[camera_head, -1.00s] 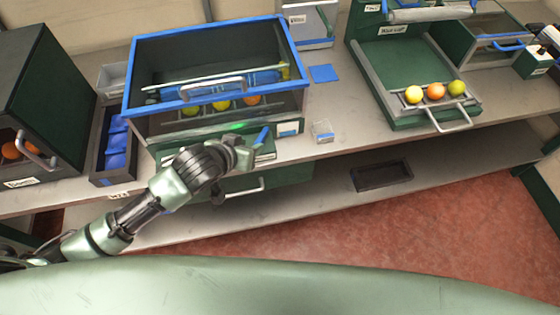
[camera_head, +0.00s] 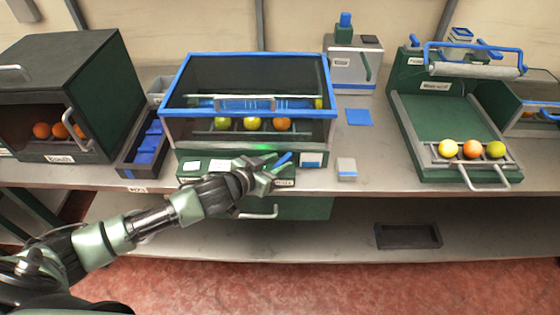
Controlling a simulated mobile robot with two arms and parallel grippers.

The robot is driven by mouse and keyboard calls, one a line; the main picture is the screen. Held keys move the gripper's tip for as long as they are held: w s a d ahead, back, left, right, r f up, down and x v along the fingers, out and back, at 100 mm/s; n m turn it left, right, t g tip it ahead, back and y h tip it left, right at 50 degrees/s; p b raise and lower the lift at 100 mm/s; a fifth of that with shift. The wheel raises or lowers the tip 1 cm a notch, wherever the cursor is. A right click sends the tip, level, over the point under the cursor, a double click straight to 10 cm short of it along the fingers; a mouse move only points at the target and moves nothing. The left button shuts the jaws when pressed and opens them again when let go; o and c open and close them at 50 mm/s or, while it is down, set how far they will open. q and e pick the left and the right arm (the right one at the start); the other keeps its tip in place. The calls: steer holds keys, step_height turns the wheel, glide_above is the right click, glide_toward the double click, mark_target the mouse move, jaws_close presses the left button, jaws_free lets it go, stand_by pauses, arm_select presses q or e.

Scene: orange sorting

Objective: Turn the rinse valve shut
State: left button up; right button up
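The rinse machine (camera_head: 175,131) is a clear-walled box with a blue rim on a green base. Inside it lie several fruits in a row, with a blue roller above them. A small blue lever (camera_head: 282,159), which looks like the valve handle, sticks up at a slant on the front of the base. My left gripper (camera_head: 270,173) is at the front of the base, right by the blue lever. Its fingers are small and partly merge with the panel, so I cannot tell whether they touch or grip the lever. My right gripper is not in view.
A green cabinet (camera_head: 90,95) with oranges stands at the left, beside a bin of blue pieces (camera_head: 147,150). A green sloped tray (camera_head: 437,115) with several fruits stands at the right. A small box (camera_head: 347,168) sits near the bench edge. A dark tray (camera_head: 408,236) lies on the lower shelf.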

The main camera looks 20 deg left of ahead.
arm_select(q)
steer(key=shift+w+d+f, duration=0.15)
steer(key=shift+w+d, duration=0.1)
steer(key=shift+w, duration=0.2)
steer(key=shift+f, duration=0.1)
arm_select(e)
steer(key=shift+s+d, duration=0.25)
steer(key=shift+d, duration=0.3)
arm_select(q)
jaws_close()
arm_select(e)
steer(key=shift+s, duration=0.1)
